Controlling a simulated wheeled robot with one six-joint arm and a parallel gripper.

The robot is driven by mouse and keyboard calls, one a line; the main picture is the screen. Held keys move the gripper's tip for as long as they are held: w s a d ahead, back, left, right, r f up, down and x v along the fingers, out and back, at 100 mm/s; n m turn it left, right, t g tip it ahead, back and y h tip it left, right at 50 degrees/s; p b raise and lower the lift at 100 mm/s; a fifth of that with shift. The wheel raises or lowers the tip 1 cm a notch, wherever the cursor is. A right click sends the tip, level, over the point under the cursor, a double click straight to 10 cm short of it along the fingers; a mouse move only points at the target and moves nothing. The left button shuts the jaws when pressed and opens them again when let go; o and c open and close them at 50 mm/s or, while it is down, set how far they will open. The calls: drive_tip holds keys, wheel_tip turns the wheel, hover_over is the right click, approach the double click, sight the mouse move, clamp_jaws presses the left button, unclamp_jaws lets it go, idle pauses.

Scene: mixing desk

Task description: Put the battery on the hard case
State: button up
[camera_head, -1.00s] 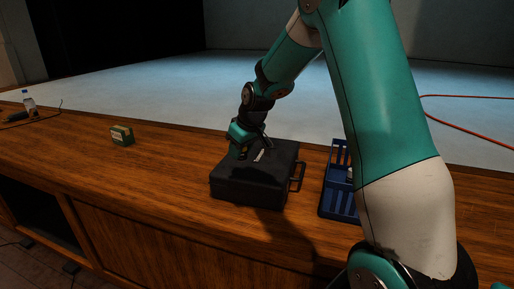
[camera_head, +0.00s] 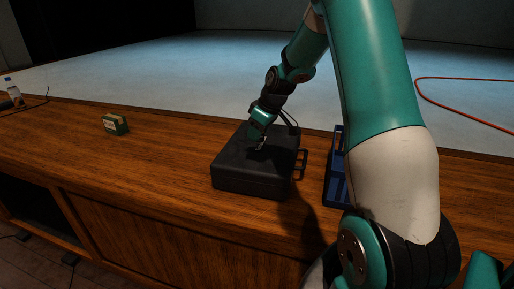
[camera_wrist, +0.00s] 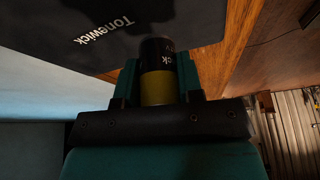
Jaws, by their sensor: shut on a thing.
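The hard case (camera_head: 247,176) is a black box with a side handle, lying flat on the wooden desk. In the wrist view its dark lid (camera_wrist: 75,22) carries white lettering. My gripper (camera_head: 258,143) is over the lid, toward its far side. In the wrist view my gripper (camera_wrist: 158,80) is shut on the battery (camera_wrist: 158,84), a cylinder with a black upper part and a yellow-olive lower part. The battery's far end is against or just above the lid; I cannot tell which. In the head view the battery is too small and dark to make out.
A blue rack (camera_head: 334,180) stands right of the case, partly behind my arm. A bottle (camera_head: 13,90) is at the far left. The desk between green box and case is clear.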

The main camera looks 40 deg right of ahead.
sight(260, 142)
drive_tip(key=shift+a+f, duration=0.1)
drive_tip(key=shift+f, duration=2.85)
drive_tip(key=shift+f, duration=0.15)
drive_tip(key=o, duration=1)
